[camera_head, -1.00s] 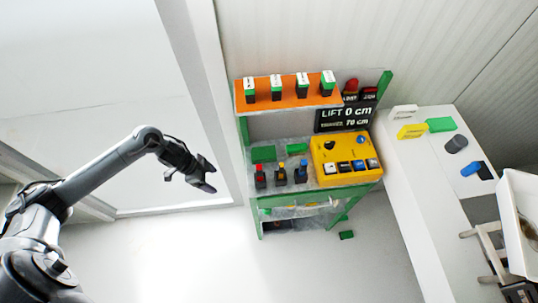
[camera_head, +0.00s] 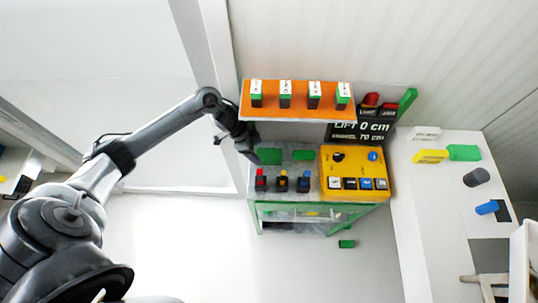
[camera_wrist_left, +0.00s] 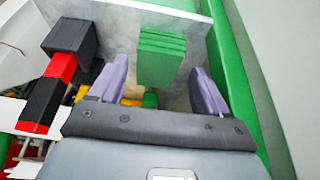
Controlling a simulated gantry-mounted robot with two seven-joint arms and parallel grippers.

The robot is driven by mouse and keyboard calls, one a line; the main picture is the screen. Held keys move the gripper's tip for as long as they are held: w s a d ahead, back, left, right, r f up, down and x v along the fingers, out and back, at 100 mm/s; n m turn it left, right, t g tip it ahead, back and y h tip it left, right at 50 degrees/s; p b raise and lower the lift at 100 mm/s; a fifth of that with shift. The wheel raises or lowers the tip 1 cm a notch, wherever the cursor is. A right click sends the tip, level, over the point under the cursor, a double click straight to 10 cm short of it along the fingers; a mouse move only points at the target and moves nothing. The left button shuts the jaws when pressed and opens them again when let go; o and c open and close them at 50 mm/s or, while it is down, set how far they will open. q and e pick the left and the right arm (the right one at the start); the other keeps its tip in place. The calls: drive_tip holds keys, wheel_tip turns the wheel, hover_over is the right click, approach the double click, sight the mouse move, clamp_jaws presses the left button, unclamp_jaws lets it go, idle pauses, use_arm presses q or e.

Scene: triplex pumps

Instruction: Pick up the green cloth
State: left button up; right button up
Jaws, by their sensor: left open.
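A green folded, layered piece (camera_head: 268,155), which looks like the green cloth, lies at the left back of the grey middle shelf. In the left wrist view the green cloth (camera_wrist_left: 161,55) shows as a stack of layers ahead of my fingers, roughly centred between them. A second, smaller green piece (camera_head: 303,153) lies to its right. My left gripper (camera_head: 249,150) is at the shelf's left edge, just beside the green cloth. In the left wrist view its two purple-grey fingers (camera_wrist_left: 160,85) stand apart with nothing held. My right gripper is not in view.
The orange upper shelf (camera_head: 297,107) carries several green-and-white boxes. Red, orange and blue-topped dark items (camera_head: 282,182) stand in front of the cloth. A yellow button box (camera_head: 354,170) sits to the right. The white counter (camera_head: 425,200) holds another green piece (camera_head: 463,152).

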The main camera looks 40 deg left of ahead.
sight(266, 154)
use_arm(q)
drive_tip(key=shift+w+d, duration=0.4)
drive_tip(key=shift+d, duration=0.05)
drive_tip(key=shift+w+d+b+x, duration=0.1)
drive_tip(key=shift+b+x, duration=0.05)
drive_tip(key=shift+x, duration=1.2)
drive_tip(key=shift+w+d+b+x, duration=0.1)
drive_tip(key=shift+d+b+x, duration=0.05)
drive_tip(key=shift+x, duration=1.2)
drive_tip(key=shift+r, duration=0.15)
drive_tip(key=c, duration=0.7)
drive_tip(key=shift+c, duration=0.2)
drive_tip(key=shift+r, duration=0.15)
